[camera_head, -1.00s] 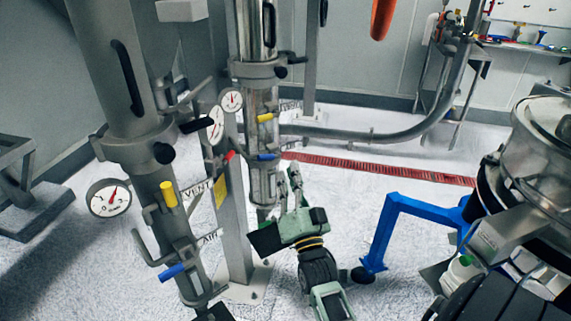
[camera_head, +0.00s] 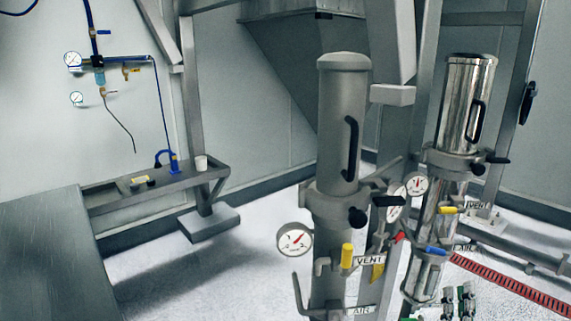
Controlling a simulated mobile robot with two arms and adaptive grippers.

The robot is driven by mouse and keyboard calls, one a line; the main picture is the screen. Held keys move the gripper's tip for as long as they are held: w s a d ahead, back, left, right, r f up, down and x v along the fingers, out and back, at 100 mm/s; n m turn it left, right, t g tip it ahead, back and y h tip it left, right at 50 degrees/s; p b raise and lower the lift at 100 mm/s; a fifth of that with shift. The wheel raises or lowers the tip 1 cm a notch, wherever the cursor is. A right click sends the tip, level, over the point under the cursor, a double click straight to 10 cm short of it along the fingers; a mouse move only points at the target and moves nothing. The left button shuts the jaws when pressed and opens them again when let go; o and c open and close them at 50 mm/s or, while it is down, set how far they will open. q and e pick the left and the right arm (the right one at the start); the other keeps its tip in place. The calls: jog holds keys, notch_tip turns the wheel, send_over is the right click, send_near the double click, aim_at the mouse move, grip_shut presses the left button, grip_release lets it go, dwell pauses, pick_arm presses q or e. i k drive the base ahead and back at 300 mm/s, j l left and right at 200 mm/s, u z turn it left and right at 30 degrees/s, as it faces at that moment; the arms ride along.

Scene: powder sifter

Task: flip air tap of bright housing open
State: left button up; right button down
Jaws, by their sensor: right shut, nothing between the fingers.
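The bright housing (camera_head: 466,105) is the polished steel cylinder at the right. Its air tap has a blue handle (camera_head: 437,251) beside the AIR label (camera_head: 463,247), low on its pipe. The handle lies roughly crosswise to the pipe. Its yellow vent tap (camera_head: 450,210) is above. My right gripper (camera_head: 459,292) shows only by its finger ends at the bottom edge, below and right of the blue handle and apart from it in the picture. It is shut and empty. My left gripper is out of view.
A dull grey housing (camera_head: 342,125) with a gauge (camera_head: 294,240) and its own yellow vent tap (camera_head: 347,256) stands left of the bright one. A red floor grate (camera_head: 510,287) runs at the right. Open floor lies at the left, near a steel bench (camera_head: 150,192).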

aim_at(436, 251)
jog(key=k+j, duration=0.7)
